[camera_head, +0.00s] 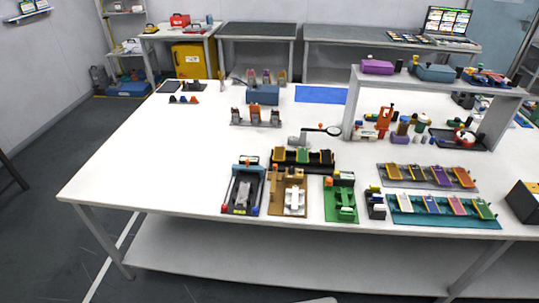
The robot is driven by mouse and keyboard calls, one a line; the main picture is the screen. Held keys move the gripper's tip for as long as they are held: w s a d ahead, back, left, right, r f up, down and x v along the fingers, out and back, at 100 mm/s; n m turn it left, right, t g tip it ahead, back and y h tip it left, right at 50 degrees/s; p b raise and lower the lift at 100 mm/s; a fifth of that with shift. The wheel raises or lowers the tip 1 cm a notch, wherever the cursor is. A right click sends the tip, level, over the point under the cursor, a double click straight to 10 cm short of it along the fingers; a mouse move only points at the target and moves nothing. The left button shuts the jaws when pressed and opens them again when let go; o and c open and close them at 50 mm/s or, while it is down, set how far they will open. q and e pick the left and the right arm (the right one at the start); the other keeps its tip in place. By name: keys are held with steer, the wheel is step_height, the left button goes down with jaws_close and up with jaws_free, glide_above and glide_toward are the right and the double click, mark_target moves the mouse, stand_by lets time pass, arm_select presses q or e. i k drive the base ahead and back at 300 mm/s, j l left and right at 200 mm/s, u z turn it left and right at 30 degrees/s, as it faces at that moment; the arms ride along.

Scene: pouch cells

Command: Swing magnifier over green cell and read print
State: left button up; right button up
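The magnifier (333,131) is a small round dark-rimmed lens on a thin arm. The arm runs left to a grey base (298,141) near the middle of the table. A dark rack (278,166) stands just in front of it with several cells in a row. A green cell (303,156) sits in the middle of this rack, between orange-yellow ones. The lens is behind and to the right of the green cell, not over it. Another green cell (483,209) is in the teal rack (405,219) at the front right. Any print is too small to read. Neither gripper shows.
In front of the dark rack stand a black fixture (231,190), a tan fixture (276,206) and a green fixture (351,213). A grey shelf (405,84) rises at the back right. The table's left side (150,160) is clear.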

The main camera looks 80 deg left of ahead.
mark_target(331, 130)
steer(key=u, duration=2.5)
